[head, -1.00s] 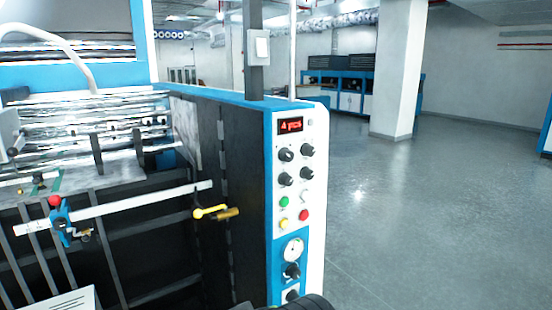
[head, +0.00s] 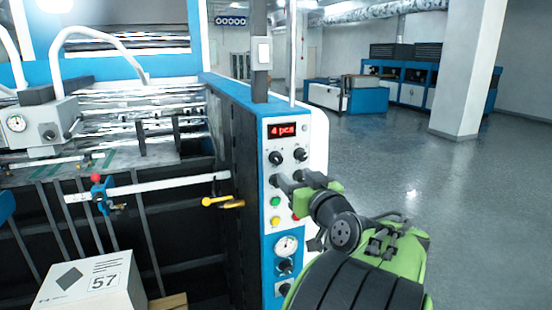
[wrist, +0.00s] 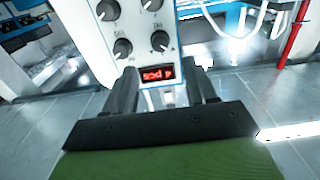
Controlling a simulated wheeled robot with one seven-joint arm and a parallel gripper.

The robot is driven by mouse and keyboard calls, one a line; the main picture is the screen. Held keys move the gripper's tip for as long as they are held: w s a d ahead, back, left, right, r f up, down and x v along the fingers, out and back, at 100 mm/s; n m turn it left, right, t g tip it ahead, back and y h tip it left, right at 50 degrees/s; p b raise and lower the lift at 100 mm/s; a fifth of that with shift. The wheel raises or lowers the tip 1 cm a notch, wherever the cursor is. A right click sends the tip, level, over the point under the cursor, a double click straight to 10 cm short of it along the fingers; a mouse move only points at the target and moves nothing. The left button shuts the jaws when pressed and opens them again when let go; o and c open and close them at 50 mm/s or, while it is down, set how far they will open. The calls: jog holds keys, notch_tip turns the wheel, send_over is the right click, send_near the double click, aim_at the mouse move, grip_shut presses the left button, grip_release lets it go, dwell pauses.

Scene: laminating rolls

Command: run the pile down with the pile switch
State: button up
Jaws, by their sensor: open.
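The white control panel (head: 266,232) stands on the blue-and-black machine's end, with a red display (head: 282,130) at its top. Dark rotary knobs (head: 275,158) sit below the display, then a green button (head: 275,201), a yellow button (head: 275,221) and a partly hidden red button. A gauge (head: 286,246) and two more knobs (head: 285,266) are lower down. I cannot read which is the pile switch. My gripper (head: 287,183) is in front of the second knob row, hiding part of it. In the wrist view my gripper (wrist: 162,76) is open and empty, the upside-down display between its fingers.
A box marked 57 (head: 92,288) stands at the lower left beside the machine. A yellow handle (head: 218,202) sticks out left of the panel. A white pillar (head: 468,75) stands at the back right. The floor (head: 440,210) right of the panel is clear.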

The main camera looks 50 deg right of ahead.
aim_at(278, 162)
jog(key=p+x, duration=0.3)
jog(key=x, duration=0.6)
jog(key=shift+w+d, duration=0.15)
jog(key=shift+w, duration=0.05)
jog(key=shift+c, duration=0.3)
grip_shut()
